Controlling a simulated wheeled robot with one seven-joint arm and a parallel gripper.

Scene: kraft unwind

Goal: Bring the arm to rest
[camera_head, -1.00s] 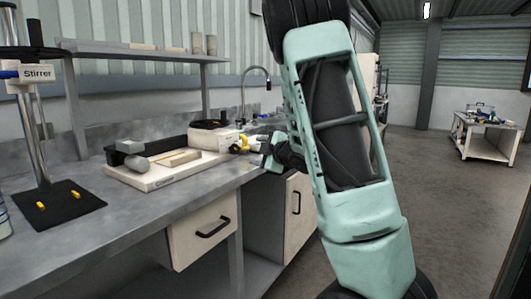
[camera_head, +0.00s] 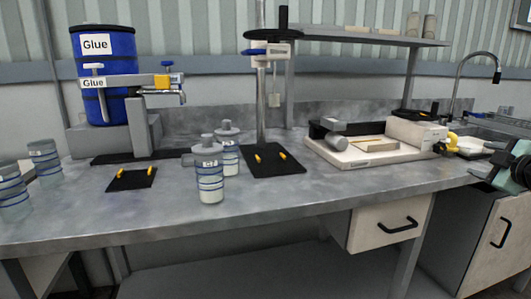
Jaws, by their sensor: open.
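My gripper (camera_head: 490,170), a pale green and dark hand, shows at the right edge, over the right part of the bench, left of the dark wrist joint. It is open, and I see nothing held in it. The rest of my arm is outside the picture. The fingertips are small and hard to make out.
A yellow-and-white item (camera_head: 455,143) lies near my gripper.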

